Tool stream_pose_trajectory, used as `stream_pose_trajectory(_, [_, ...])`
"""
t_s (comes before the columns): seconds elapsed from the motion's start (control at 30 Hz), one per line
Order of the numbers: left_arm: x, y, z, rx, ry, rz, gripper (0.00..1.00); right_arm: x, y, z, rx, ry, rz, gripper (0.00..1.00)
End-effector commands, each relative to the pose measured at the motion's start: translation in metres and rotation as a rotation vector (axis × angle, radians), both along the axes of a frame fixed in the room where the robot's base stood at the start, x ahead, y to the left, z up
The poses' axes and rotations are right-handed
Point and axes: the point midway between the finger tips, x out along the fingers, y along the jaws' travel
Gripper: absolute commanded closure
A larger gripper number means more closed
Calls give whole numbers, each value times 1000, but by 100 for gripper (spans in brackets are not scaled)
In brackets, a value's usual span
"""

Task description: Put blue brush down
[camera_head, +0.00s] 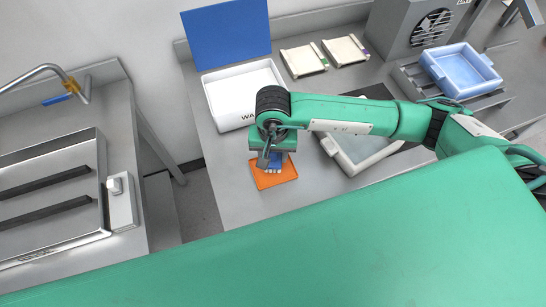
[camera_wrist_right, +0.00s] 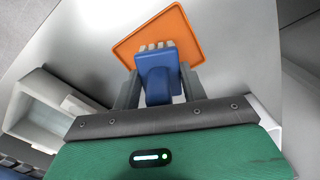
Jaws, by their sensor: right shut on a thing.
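The blue brush (camera_wrist_right: 158,78) has pale bristles and sits between the two fingers of my right gripper (camera_wrist_right: 160,88), which is shut on it. The bristle end is over the orange tray (camera_wrist_right: 130,42); whether it touches the tray I cannot tell. In the head view my right gripper (camera_head: 268,158) points down at the orange tray (camera_head: 275,182) near the table's front edge, with a bit of the blue brush (camera_head: 276,161) showing beside it. My left gripper is not in view.
A white bin (camera_head: 207,97) marked "WA" stands behind the orange tray. A pale tray (camera_head: 345,162) lies under my right arm. A light blue tray (camera_head: 460,88) sits on a rack at right. A steel sink unit (camera_head: 50,225) is at left, across a floor gap.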

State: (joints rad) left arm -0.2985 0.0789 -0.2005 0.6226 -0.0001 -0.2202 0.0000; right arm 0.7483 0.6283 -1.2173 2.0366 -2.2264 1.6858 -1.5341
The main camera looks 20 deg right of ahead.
Motion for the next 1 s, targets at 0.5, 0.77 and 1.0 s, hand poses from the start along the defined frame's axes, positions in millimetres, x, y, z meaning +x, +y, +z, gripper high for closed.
stream_pose_trajectory(0.5, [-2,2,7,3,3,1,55,0,0,-34,0,0,1,78])
stream_pose_trajectory(0.77, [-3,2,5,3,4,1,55,0,0,-35,-1,0,1,35])
stream_pose_trajectory(1.0, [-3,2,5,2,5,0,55,0,0,-35,-1,1,1,35])
